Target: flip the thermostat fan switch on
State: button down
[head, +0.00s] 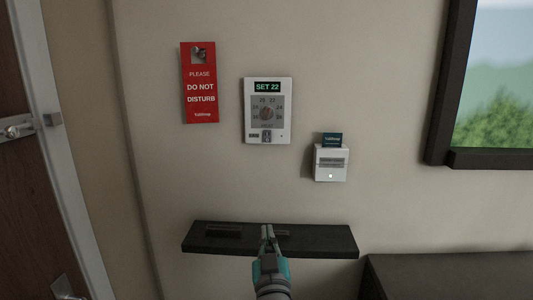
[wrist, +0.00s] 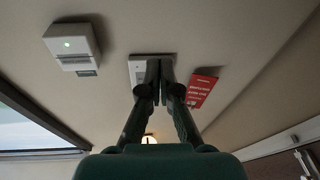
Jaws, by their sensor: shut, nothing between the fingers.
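The white thermostat (head: 285,115) is fixed to the wall, with a green "SET 22" display on top and a round dial in its middle. Its small fan switch (head: 267,136) is at the lower edge; its position is too small to tell. In the wrist view the thermostat (wrist: 137,73) is partly hidden behind my fingers. My gripper (head: 267,229) is shut and empty, below the thermostat and in front of the dark shelf. In the wrist view my gripper (wrist: 160,65) points up toward the thermostat, and I see no clear contact.
A red door hanger (head: 200,85) hangs left of the thermostat. A white card holder (head: 331,164) with a dark card is at its lower right. The dark shelf (head: 330,240) juts out below. A door (head: 25,180) stands at left and a framed picture (head: 500,80) at right.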

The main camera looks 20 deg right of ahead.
aim_at(267, 133)
jog(key=w+r+m+h, duration=0.1)
jog(key=r, duration=0.6)
jog(key=w+r+m+h, duration=0.1)
jog(key=w+r, duration=0.1)
jog(key=r, duration=0.5)
jog(key=shift+w+r+m+h, duration=0.2)
jog(key=shift+w+m+h, duration=0.1)
jog(key=shift+m+h, duration=0.1)
jog(key=shift+a, duration=0.1)
jog(key=x, duration=1.3)
jog(key=shift+w+r, duration=0.2)
jog(key=shift+r, duration=0.1)
jog(key=shift+w, duration=0.2)
